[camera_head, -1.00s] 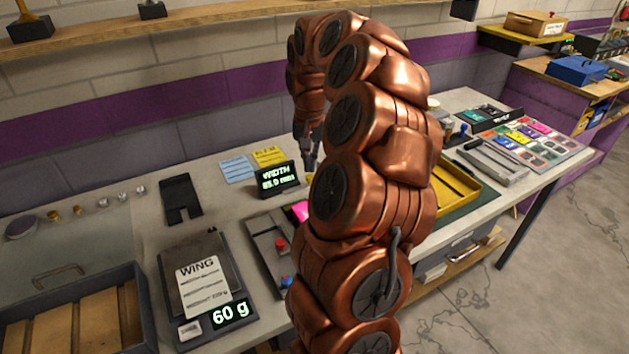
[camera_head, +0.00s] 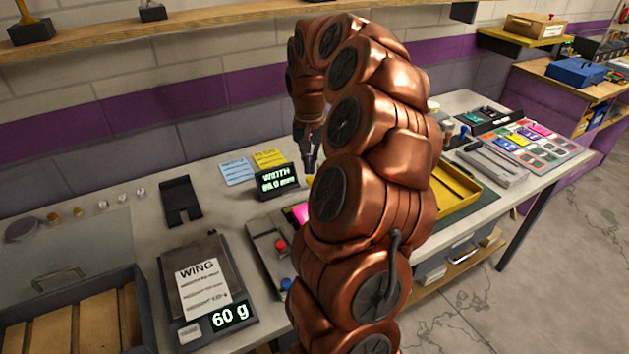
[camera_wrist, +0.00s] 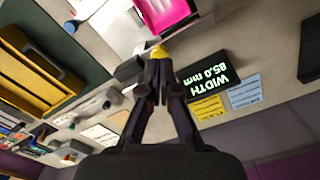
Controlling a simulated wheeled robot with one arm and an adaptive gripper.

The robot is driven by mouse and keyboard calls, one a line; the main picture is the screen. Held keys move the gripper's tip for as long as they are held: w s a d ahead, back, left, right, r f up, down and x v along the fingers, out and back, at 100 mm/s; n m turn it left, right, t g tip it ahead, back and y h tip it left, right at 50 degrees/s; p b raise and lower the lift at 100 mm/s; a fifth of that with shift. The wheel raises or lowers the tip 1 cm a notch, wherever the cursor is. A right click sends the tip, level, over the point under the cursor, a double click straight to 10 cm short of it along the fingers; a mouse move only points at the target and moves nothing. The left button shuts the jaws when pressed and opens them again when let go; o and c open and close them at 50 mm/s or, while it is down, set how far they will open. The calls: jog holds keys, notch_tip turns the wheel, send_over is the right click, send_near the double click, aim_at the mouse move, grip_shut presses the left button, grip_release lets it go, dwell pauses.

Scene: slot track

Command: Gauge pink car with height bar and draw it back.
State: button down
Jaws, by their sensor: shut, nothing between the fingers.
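The pink car (camera_head: 301,212) sits in the grey track fixture (camera_head: 265,240), mostly hidden behind my arm in the head view. In the wrist view the pink car (camera_wrist: 166,10) shows at the top edge, partly cut off. My gripper (camera_wrist: 158,62) is shut and empty, its fingertips at or just behind a small yellow knob (camera_wrist: 158,50) beside the car; I cannot tell if they touch. In the head view my gripper (camera_head: 309,168) points down over the fixture's back end. The height bar cannot be made out clearly.
A black display (camera_head: 277,181) stands behind the fixture; in the wrist view it reads WIDTH 85.0 mm. A scale (camera_head: 205,290) showing 60 g is at left. Red (camera_head: 280,245) and blue (camera_head: 286,284) buttons are on the fixture's front. A yellow tray (camera_head: 455,190) lies right.

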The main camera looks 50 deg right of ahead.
aim_at(310, 178)
jog(key=shift+f+b, duration=2.5)
jog(key=shift+f, duration=0.85)
dwell(2.7)
dwell(0.9)
jog(key=shift+r+p, duration=0.85)
jog(key=shift+r, duration=3.2)
